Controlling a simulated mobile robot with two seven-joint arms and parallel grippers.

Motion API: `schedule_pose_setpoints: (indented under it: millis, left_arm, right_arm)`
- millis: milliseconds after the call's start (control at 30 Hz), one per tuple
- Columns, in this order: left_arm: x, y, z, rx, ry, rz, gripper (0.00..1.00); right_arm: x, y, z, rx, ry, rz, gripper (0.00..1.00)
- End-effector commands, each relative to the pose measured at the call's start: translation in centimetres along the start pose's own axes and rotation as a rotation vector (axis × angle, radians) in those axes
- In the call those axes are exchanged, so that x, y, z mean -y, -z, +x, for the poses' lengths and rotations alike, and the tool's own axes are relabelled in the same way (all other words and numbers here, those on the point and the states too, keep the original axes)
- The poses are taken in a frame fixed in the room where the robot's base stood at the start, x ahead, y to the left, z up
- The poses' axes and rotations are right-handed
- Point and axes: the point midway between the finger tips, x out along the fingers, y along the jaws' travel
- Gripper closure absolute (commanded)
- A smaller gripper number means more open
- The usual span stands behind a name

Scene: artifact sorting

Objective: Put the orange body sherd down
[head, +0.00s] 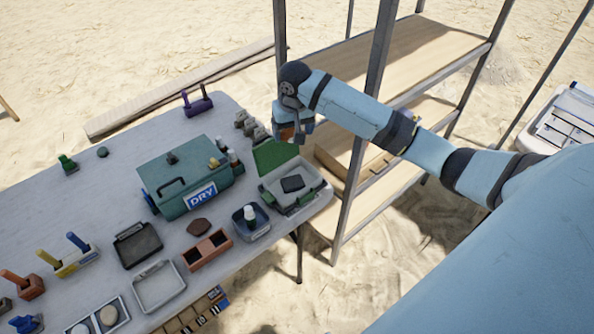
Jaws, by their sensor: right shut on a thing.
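My right gripper (296,132) reaches in from the right and hangs over the far right end of the table, beside the shelf post. It is shut on a small orange-brown piece, the orange body sherd (286,133), which shows only partly between the jaws. The gripper and wrist hide the rest of it. The sherd appears to be held above the open case with the green lid (275,155), on its far side. I cannot tell its exact height. My left gripper is not in view.
A teal box marked DRY (165,190) stands left of the open case. A brown sherd (199,227) lies beside a two-part orange tray (208,250). An empty pale tray (158,287) sits nearer. Metal shelving (358,165) stands close right of the table.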

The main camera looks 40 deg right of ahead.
Motion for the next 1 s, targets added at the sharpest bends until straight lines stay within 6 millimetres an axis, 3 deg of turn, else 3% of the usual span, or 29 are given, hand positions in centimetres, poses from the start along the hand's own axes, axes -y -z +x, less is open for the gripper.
schedule_pose_setpoints:
  millis: [300, 500, 767, 1000]
  left_arm:
    - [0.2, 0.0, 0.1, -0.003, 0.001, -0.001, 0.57]
    - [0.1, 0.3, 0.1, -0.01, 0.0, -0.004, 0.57]
    - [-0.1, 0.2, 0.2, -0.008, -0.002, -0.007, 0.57]
    - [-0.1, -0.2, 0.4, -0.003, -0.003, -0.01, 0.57]
  right_arm:
    - [0.0, -1.2, 8.5, 0.005, -0.002, 0.0, 0.44]
    - [0.0, -1.6, 12.8, 0.002, -0.002, 0.001, 0.44]
    - [0.0, -1.9, 14.9, 0.0, 0.0, -0.001, 0.44]
    - [0.0, -2.3, 18.3, 0.001, -0.001, 0.0, 0.44]
